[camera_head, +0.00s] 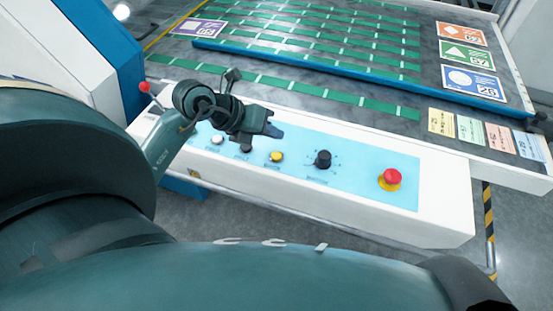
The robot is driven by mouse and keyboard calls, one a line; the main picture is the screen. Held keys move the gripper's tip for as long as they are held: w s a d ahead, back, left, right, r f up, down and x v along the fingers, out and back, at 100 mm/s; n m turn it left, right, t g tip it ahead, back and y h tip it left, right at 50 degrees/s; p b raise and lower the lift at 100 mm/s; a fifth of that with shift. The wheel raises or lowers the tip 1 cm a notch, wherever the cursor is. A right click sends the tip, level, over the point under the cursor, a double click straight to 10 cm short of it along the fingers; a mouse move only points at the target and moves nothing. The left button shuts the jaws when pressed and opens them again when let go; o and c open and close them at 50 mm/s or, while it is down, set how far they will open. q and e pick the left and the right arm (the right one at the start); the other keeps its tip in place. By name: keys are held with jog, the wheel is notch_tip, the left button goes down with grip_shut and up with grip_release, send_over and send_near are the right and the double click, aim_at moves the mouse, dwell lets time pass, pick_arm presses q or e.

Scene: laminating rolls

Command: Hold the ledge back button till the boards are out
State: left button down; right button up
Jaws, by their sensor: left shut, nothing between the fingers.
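A white control panel (440,213) with a light blue face runs across the middle of the view. On it are a pale button (217,139), a second button (244,148) partly below my gripper, a yellow button (277,156), a black knob (323,159) and a red stop button (391,175) on a yellow base. The labels are too small to read, so I cannot tell which is the ledge back button. My left gripper (275,131) is shut and empty over the panel's back edge, above and behind the yellow button; contact is not visible. My right gripper is not in view. No boards are recognisable.
Behind the panel lies a grey bed with green strips (300,88) and a long blue bar (330,69). Coloured cards (472,82) lie at its right. A red-knobbed lever (144,87) stands at the panel's left end. A blue-and-white machine housing (105,40) rises at left.

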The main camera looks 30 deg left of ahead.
pick_arm(q)
notch_tip(320, 180, down, 4)
jog(key=shift+r+b, duration=0.1)
jog(key=shift+b, duration=1)
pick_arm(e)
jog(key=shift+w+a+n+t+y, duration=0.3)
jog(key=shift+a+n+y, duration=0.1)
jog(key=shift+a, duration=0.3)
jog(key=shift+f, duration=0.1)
pick_arm(q)
jog(key=shift+f, duration=0.25)
jog(key=shift+f+b, duration=0.3)
jog(key=shift+f, duration=0.05)
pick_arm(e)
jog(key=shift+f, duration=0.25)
pick_arm(q)
jog(key=shift+f+b, duration=0.3)
jog(key=shift+f, duration=0.15)
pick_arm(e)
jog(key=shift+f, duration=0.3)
pick_arm(q)
jog(key=shift+r, duration=0.15)
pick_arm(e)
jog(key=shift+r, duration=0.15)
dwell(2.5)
pick_arm(q)
jog(key=shift+r+p, duration=0.75)
jog(key=shift+p, duration=0.05)
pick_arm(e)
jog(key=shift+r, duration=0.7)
